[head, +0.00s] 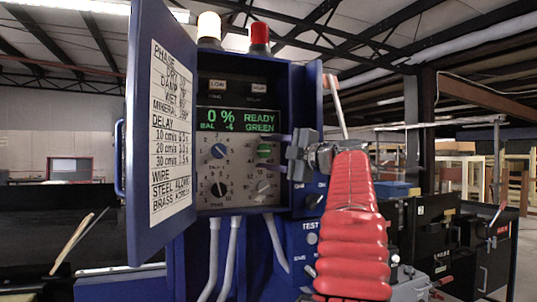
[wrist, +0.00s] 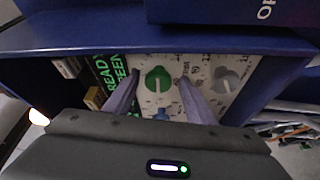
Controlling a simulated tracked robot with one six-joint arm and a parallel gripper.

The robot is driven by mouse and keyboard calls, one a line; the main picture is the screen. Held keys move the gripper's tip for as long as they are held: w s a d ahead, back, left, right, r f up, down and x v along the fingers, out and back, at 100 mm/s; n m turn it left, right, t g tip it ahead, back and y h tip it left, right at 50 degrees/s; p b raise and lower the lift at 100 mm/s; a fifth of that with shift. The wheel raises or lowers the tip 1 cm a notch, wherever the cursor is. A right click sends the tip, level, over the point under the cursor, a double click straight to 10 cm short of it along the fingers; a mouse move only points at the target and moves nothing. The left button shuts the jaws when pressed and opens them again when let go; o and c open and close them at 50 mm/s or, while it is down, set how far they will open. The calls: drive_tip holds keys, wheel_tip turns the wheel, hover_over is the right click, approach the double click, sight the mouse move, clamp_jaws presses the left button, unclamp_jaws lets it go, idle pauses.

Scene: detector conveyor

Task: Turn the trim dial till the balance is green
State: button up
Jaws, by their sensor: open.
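The control panel (head: 241,168) in the open blue cabinet carries a blue dial (head: 218,151), a green dial (head: 264,151), a black dial (head: 218,190) and a grey dial (head: 263,187). Their labels are too small for me to tell which is the trim dial. The display (head: 241,120) reads "0 %", "BAL -4" and "READY GREEN" in green. My gripper (head: 271,152) is open at the green dial. In the wrist view its two fingers (wrist: 159,82) stand on either side of the green dial's knob; I cannot tell whether they touch it.
The cabinet door (head: 160,110), with a printed chart, stands open on the left. A pale lamp (head: 209,26) and a red lamp (head: 259,35) stand on top. Grey cables (head: 232,255) hang below the panel. Another blue panel (head: 310,110) stands just right of it.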

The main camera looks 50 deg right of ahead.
drive_tip(key=s+a+f, duration=0.1)
drive_tip(key=s+a, duration=0.1)
drive_tip(key=s, duration=1.1)
drive_tip(key=shift+s, duration=0.3)
